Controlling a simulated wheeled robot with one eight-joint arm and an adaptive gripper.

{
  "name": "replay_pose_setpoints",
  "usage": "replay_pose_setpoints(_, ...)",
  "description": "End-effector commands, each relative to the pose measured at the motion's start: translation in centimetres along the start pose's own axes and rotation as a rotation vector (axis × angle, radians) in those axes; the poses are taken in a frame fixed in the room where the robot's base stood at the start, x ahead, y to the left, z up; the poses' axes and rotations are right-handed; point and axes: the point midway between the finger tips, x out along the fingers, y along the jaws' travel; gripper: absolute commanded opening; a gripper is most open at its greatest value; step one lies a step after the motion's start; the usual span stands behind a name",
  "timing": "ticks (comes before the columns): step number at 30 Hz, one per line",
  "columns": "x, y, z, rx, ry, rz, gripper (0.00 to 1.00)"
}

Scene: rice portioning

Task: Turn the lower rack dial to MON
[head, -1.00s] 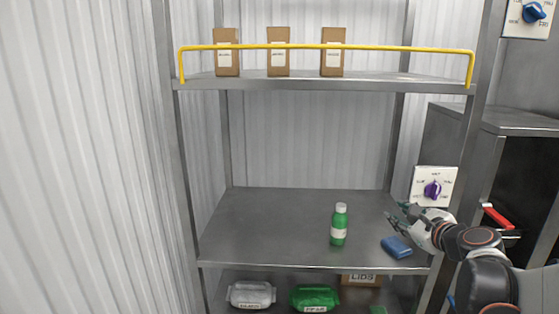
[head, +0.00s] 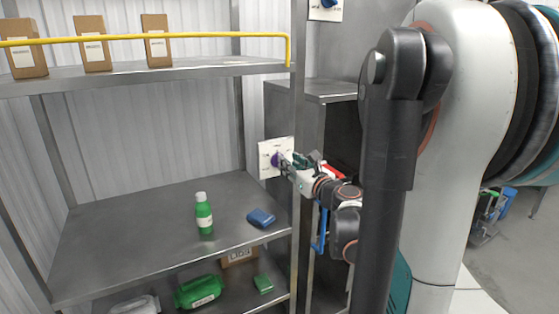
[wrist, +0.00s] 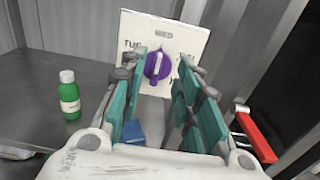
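The lower rack dial is a purple knob (wrist: 158,65) on a white plate (wrist: 185,42) fixed to the rack post. In the head view the knob (head: 276,160) is partly hidden by my gripper (head: 287,163). In the wrist view "WED" reads at the plate's top and "TUE" at its left; the right label is partly covered and no MON label is legible. A pale bar crosses the knob, roughly upright; which end points is unclear. My gripper (wrist: 162,90) is open, its teal-padded fingers left and right of the knob. Contact cannot be told.
A green bottle (head: 204,214) and a blue item (head: 261,218) stand on the middle shelf (head: 150,235). A red handle (wrist: 256,136) is right of my gripper. A blue dial (head: 327,3) is higher up. A yellow rail (head: 170,35) fronts the top shelf.

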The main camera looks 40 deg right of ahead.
Motion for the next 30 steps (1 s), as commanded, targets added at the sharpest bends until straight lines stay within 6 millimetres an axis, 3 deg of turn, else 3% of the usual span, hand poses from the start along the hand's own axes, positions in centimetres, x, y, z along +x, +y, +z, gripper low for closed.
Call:
replay_pose_setpoints(3,2.3,0.1,-0.1,-0.001,0.0,0.002,0.3)
replay_pose_setpoints(9,4.8,0.0,-0.1,-0.001,0.0,0.001,0.3)
replay_pose_setpoints(22,5.7,0.1,0.0,-0.001,0.0,0.001,0.3)
replay_pose_setpoints(26,5.7,0.1,0.0,-0.001,0.0,0.001,0.03)
replay_pose_setpoints(30,5.6,0.0,0.0,-0.001,0.0,0.001,0.0)
